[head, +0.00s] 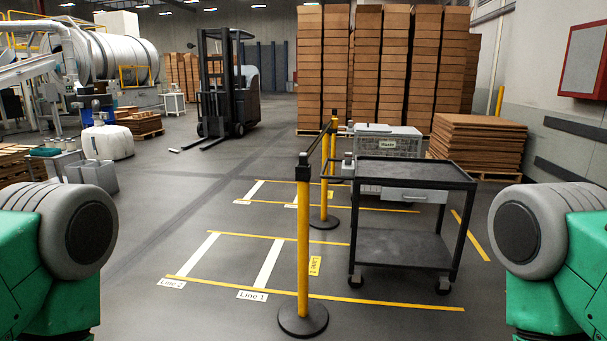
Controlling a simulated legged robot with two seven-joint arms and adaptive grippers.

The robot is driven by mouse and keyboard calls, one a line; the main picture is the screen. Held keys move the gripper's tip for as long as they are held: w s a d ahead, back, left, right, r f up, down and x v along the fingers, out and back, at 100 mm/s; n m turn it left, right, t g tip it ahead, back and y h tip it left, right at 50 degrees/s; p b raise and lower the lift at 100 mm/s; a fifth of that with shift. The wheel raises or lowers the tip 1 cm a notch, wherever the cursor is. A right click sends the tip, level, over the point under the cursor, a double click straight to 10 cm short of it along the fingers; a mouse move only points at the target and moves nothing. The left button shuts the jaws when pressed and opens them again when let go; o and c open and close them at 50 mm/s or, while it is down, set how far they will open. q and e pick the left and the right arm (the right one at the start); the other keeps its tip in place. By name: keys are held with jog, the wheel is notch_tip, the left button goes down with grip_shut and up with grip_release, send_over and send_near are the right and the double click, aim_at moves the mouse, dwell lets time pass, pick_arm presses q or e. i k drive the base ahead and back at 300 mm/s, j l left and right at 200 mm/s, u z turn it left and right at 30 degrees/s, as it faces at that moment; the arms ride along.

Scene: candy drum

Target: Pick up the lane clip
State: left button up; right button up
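I cannot pick out a lane clip with certainty. A small grey piece (348,159) sits at the left end of the black cart's top, close to the barrier belt; it is too small to identify. A yellow tag (315,266) with dark lettering shows just right of the front yellow post (303,230); I cannot tell whether it lies on the floor or hangs. A second yellow post (325,190) stands behind, joined to the front one by a dark belt (318,151). Neither gripper is in view; only green and grey parts of my arms show at both sides.
The black two-shelf cart (413,174) stands right of the posts. White and yellow lines mark the floor left of the posts, which is clear. A forklift (228,88) and box stacks (380,65) stand further back.

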aim_at(302, 157)
jog(key=i+l, duration=0.15)
jog(key=i, duration=0.35)
jog(key=i+l, duration=0.15)
jog(key=i, duration=0.35)
jog(key=i+l, duration=0.2)
jog(key=i, duration=0.25)
jog(key=z, duration=0.05)
